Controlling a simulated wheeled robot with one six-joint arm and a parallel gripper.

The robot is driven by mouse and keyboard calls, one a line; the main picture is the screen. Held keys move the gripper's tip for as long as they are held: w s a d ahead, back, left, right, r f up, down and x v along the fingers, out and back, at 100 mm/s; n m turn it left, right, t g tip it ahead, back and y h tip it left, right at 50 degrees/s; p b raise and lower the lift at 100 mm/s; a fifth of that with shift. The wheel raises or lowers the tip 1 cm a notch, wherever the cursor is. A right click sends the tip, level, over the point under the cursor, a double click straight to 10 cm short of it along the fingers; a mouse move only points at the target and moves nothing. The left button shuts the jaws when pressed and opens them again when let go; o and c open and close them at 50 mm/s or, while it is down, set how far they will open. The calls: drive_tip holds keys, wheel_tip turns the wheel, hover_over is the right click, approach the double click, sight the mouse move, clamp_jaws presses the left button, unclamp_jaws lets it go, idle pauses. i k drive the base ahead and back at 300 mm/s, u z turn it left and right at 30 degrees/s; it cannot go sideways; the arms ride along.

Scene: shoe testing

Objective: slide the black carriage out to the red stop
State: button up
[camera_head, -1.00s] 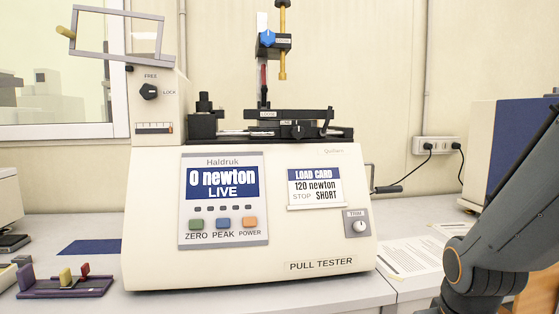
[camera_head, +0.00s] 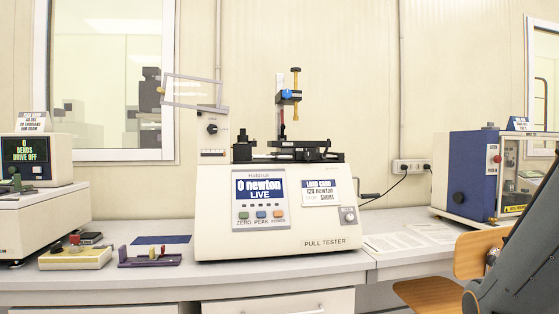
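The cream pull tester (camera_head: 213,220) stands on the bench in the middle. Along its top runs a black slide assembly (camera_head: 290,156), with a black block (camera_head: 243,149) at its left end. I cannot tell from this distance which black part is the carriage. A thin red piece (camera_head: 282,130) shows below the blue knob (camera_head: 287,94) on the upright; I cannot tell if it is the red stop. The display reads 0 newton, LIVE. The load card (camera_head: 320,192) reads 120 newton, stop SHORT. My arm shows at the right edge; my gripper is out of view.
A tilted clear guard (camera_head: 194,91) rises at the tester's upper left, and a crank handle (camera_head: 383,193) sticks out right. A purple fixture (camera_head: 140,262) with yellow and red tabs lies front left. A blue-and-cream machine (camera_head: 468,180) and wooden chair (camera_head: 478,252) stand right.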

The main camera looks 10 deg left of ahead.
sight(282, 154)
drive_tip(key=u, duration=0.65)
drive_tip(key=i, duration=1.45)
drive_tip(key=z, duration=0.95)
